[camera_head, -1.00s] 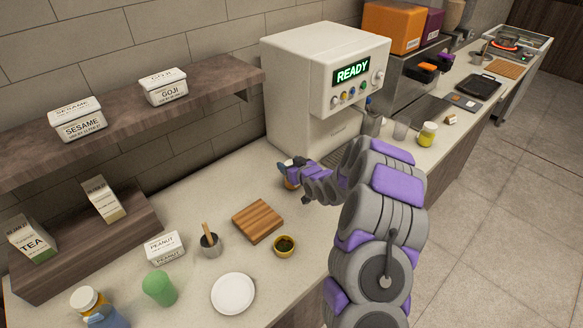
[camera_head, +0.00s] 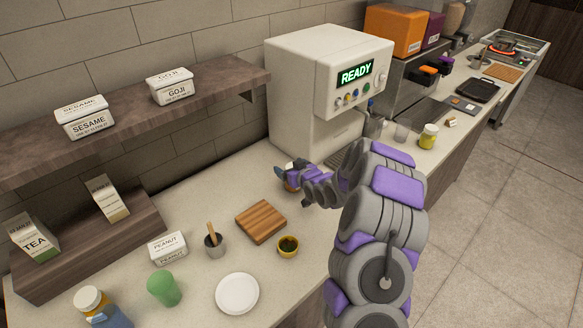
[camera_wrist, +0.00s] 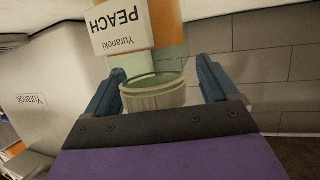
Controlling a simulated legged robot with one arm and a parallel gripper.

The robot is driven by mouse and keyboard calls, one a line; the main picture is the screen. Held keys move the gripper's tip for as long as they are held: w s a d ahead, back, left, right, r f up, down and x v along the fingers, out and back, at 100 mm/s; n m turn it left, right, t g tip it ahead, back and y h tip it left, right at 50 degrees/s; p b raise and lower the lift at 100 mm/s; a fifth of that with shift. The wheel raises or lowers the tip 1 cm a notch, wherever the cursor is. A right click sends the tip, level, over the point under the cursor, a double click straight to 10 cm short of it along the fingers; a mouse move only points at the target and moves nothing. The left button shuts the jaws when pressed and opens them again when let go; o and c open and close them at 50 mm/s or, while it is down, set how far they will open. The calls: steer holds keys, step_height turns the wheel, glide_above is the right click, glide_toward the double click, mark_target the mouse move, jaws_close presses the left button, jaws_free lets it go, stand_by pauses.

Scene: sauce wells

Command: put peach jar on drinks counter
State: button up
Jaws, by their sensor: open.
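The peach jar (camera_wrist: 172,30) shows upside down in the wrist view, orange with a white "PEACH" label and a pale ribbed lid (camera_wrist: 155,97). My gripper (camera_wrist: 158,78) is open, with one blue-grey finger on each side of the lid. I cannot tell whether either finger touches it. In the head view, my gripper (camera_head: 285,170) is low over the counter (camera_head: 200,285), left of the white machine's front. Only a small orange bit of the jar (camera_head: 291,186) shows there; my gripper hides the rest. I cannot tell which surface is the drinks counter.
The white machine (camera_head: 300,95) reads "READY" beside my arm. A yellow jar (camera_head: 428,137) stands farther along the counter.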

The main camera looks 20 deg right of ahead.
steer(key=d+p+v, duration=0.1)
steer(key=v, duration=1)
steer(key=s+a+r+g, duration=0.4)
steer(key=s+a+g, duration=0.1)
steer(key=s, duration=1)
steer(key=s+a+r+m+g+h, duration=0.1)
steer(key=s+a+r+g, duration=0.4)
steer(key=s, duration=1)
steer(key=s+a+r+g+h, duration=0.1)
steer(key=s+a+r+g, duration=0.3)
steer(key=s, duration=1.1)
steer(key=shift+a+r+m+g, duration=0.4)
steer(key=shift+a+g, duration=0.4)
steer(key=shift+d, duration=0.1)
steer(key=shift+c, duration=0.4)
